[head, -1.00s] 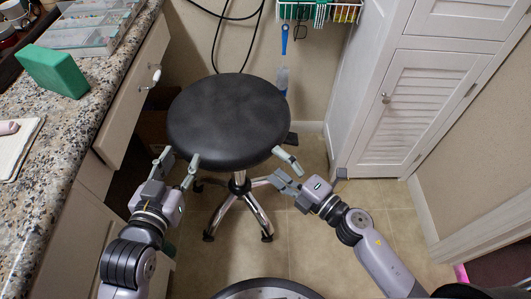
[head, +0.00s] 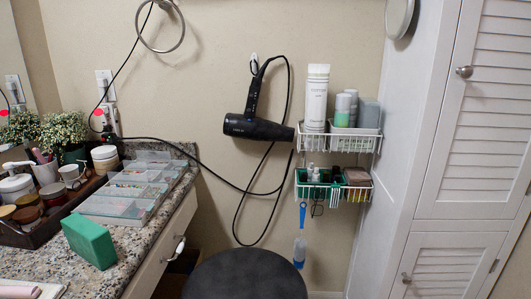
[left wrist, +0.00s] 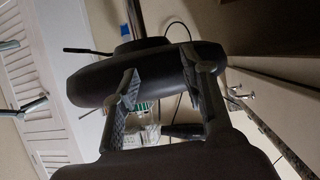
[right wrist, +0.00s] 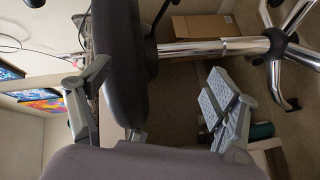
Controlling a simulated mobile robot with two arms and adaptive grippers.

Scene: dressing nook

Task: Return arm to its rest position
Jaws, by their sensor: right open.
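Neither of my arms shows in the head view. My left gripper (left wrist: 158,68) is in the left wrist view, its two fingers apart with nothing held between them. The dark round stool seat (left wrist: 95,82) lies beyond and beside these fingers. My right gripper (right wrist: 146,88) is in the right wrist view, its fingers spread wide and empty. The stool seat (right wrist: 122,60) shows edge-on behind the gap between them. I cannot tell how far either gripper is from the stool.
The black stool (head: 245,275) stands at the bottom of the head view. A granite counter (head: 118,262) with a green block (head: 90,242) is at left. A hair dryer (head: 255,128) and a wire rack (head: 337,142) hang on the wall. A white louvered cabinet (head: 470,130) is at right.

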